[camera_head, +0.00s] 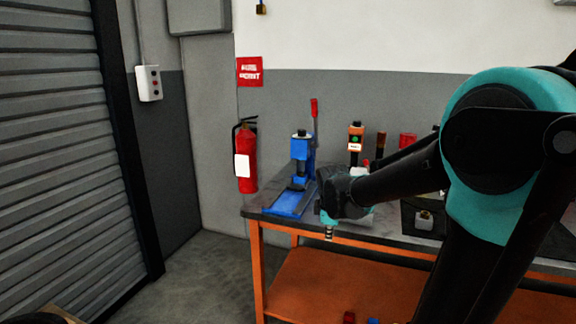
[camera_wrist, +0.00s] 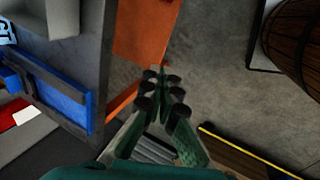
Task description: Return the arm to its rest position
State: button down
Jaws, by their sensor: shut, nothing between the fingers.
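My arm reaches in from the right in the head view, large in front of the workbench (camera_head: 390,240). My gripper (camera_head: 329,234) hangs at the end of the arm, near the bench's front left corner. In the wrist view my gripper (camera_wrist: 160,75) shows with its fingers together and nothing between them. The orange bench shelf (camera_wrist: 145,35) and the floor lie beyond the fingertips. My forearm hides part of the bench top in the head view.
A blue press (camera_head: 300,165) with a red lever stands on the bench's left end. A fire extinguisher (camera_head: 246,155) hangs on the wall. A roller shutter (camera_head: 50,150) is at the left. A barrel (camera_wrist: 292,35) stands at the wrist view's upper right. Floor left of the bench is clear.

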jog(key=s+d+f+m, duration=0.3)
jog(key=s+f+m, duration=0.2)
jog(key=s+m, duration=0.2)
jog(key=s+d+f+m, duration=0.3)
jog(key=s+f+m, duration=0.2)
jog(key=s+m, duration=0.3)
jog(key=s, duration=0.3)
jog(key=shift+s+f+y, duration=0.25)
jog(key=shift+s+y, duration=0.05)
jog(key=shift+y, duration=0.1)
